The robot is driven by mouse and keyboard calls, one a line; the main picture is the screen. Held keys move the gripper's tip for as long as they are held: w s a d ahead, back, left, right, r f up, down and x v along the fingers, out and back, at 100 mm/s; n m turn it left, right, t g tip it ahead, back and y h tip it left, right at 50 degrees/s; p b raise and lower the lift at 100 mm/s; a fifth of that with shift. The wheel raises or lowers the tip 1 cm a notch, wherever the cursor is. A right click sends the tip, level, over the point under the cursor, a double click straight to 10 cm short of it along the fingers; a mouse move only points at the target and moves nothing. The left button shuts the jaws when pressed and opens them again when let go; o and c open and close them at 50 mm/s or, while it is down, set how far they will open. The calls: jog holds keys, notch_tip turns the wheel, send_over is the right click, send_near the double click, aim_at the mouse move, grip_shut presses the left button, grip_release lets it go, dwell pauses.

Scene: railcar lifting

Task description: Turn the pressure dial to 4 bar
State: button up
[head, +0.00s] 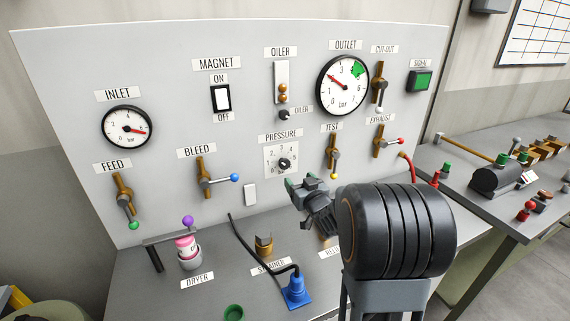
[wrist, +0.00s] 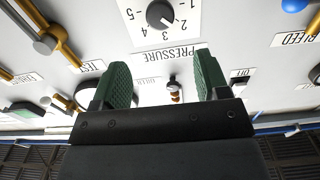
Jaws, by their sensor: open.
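The pressure dial is a black knob (head: 284,163) on a white numbered plate (head: 273,152), mid-panel. In the wrist view the knob (wrist: 160,13) appears upside down at the top edge, partly cut off. Its white mark points near 2, towards the 3 side; the exact setting is hard to read. My gripper (head: 304,182) is just below and right of the dial in the head view, apart from it. In the wrist view its two green fingers (wrist: 162,78) are spread with nothing between them. The outlet gauge (head: 343,84) has a red needle near 2 and a green sector.
The bleed valve (head: 205,181) with a blue-tipped lever is left of the dial; the test valve (head: 332,158) is close on its right. The oiler knob (head: 284,114) is above.

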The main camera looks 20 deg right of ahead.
aim_at(285, 164)
jog(key=w+p, duration=0.3)
jog(key=w, duration=0.9)
jog(key=c, duration=0.9)
